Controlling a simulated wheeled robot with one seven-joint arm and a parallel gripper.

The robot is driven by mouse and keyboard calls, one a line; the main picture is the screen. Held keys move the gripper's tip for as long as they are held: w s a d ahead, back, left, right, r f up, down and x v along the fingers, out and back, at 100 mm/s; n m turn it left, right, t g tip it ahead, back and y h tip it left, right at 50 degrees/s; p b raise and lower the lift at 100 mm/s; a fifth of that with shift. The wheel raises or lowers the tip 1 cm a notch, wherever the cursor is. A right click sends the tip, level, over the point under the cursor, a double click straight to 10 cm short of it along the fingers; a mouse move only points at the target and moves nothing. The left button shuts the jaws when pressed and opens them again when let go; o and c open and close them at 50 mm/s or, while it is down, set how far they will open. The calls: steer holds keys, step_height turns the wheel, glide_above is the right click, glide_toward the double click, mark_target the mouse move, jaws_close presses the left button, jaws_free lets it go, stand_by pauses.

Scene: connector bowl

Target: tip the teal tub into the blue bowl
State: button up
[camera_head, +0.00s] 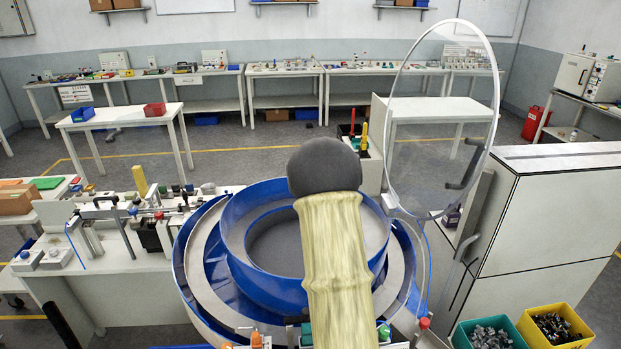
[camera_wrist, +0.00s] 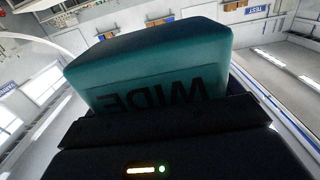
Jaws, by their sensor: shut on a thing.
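The teal tub (camera_wrist: 150,65) fills the middle of the wrist view, with dark lettering on its near face that reads reversed or upside down. My gripper (camera_wrist: 170,122) is shut on the tub at its lower edge in that view. The tub's opening and contents do not show. The blue bowl (camera_head: 262,288) is large and round, with a grey floor, in the middle of the head view. My arm, in a pale sleeve with a dark round end, reaches over the bowl and hides part of it. The tub and my gripper are hidden in the head view.
A clear round-edged panel (camera_head: 440,120) stands upright at the bowl's right, beside a white cabinet (camera_head: 545,220). A workbench with fixtures (camera_head: 110,240) is at the left. Yellow (camera_head: 555,325) and green (camera_head: 495,333) bins of parts sit at the lower right.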

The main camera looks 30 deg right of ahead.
steer(key=shift+s+d, duration=0.25)
steer(key=shift+s, duration=0.35)
steer(key=n, duration=0.1)
steer(key=f+n+p, duration=0.1)
steer(key=n+p, duration=0.1)
steer(key=n, duration=0.1)
steer(key=shift+w+f, duration=0.15)
steer(key=shift+f, duration=0.15)
steer(key=n, duration=0.2)
steer(key=f+n+p, duration=0.1)
steer(key=shift+d+f+n, duration=0.1)
steer(key=shift+f+n, duration=0.2)
steer(key=shift+n, duration=0.1)
steer(key=n+p, duration=0.2)
steer(key=shift+n, duration=0.4)
steer(key=shift+d+f+n+p, duration=0.1)
steer(key=shift+f+n+p, duration=0.1)
steer(key=shift+n+p, duration=0.8)
steer(key=shift+f+n+b, duration=0.3)
steer(key=shift+n+b, duration=0.5)
steer(key=shift+b, duration=0.3)
steer(key=shift+n+b, duration=0.5)
steer(key=shift+n, duration=0.2)
steer(key=shift+r+n, duration=0.15)
steer(key=shift+n, duration=0.25)
